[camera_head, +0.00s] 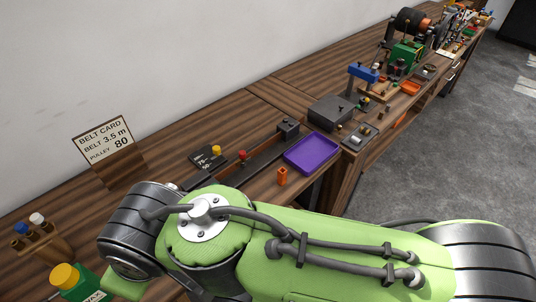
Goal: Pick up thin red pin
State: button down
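A small red-topped piece (242,155) stands on a long dark rail (263,150) on the wooden bench. It is too small to tell whether it is a thin pin. A short orange-red piece (282,177) stands upright on the bench in front of the rail, and it looks thick with a hole in its top. My green arm crosses the lower middle of the view and hides part of the bench. My gripper does not show.
A purple tray (312,152) lies at the bench's front edge. A black plate with a yellow knob (216,150) is left of the rail. A belt card (104,141), a peg rack (40,238) and a yellow-capped green container (75,283) stand left. Machines crowd the far right.

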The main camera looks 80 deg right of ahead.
aim_at(242, 153)
jog(key=z, duration=2.3)
jog(key=i+l+u, duration=0.1)
jog(key=u, duration=0.35)
jog(key=l+u, duration=0.2)
jog(key=u, duration=0.25)
jog(key=i+l+u, duration=0.1)
jog(key=u, duration=0.35)
jog(key=l+u, duration=0.3)
jog(key=u, duration=0.15)
jog(key=l+u, duration=0.2)
jog(key=u, duration=0.25)
